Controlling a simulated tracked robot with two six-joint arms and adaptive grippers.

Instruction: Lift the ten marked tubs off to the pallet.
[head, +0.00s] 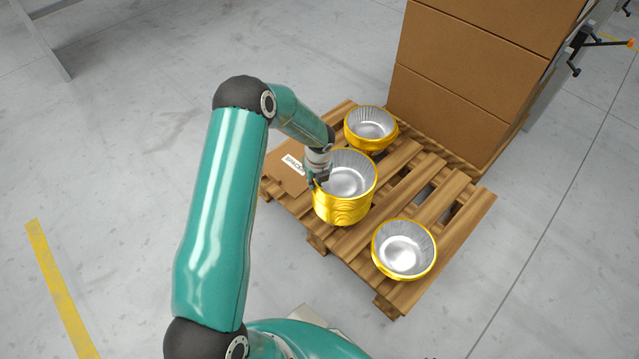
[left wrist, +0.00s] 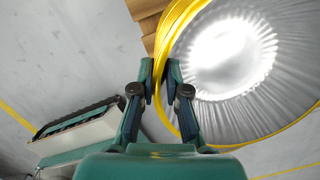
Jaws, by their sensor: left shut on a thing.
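A gold tub with a silver inside (head: 349,177) is at the middle of the wooden pallet (head: 425,252), and several gold rims show below its top. My left gripper (head: 317,178) is shut on its left rim; the left wrist view shows the fingers (left wrist: 160,84) on either side of the wall of this tub (left wrist: 235,60). Another gold tub (head: 370,127) sits at the pallet's back, and one more (head: 404,249) near its front right. I cannot tell whether the held tub rests on the ones below. My right gripper is not in view.
A flat cardboard piece with a printed label (head: 294,163) lies at the pallet's left. Bare slats show between the tubs. The grey floor to the left is open, with a yellow stripe (head: 60,290).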

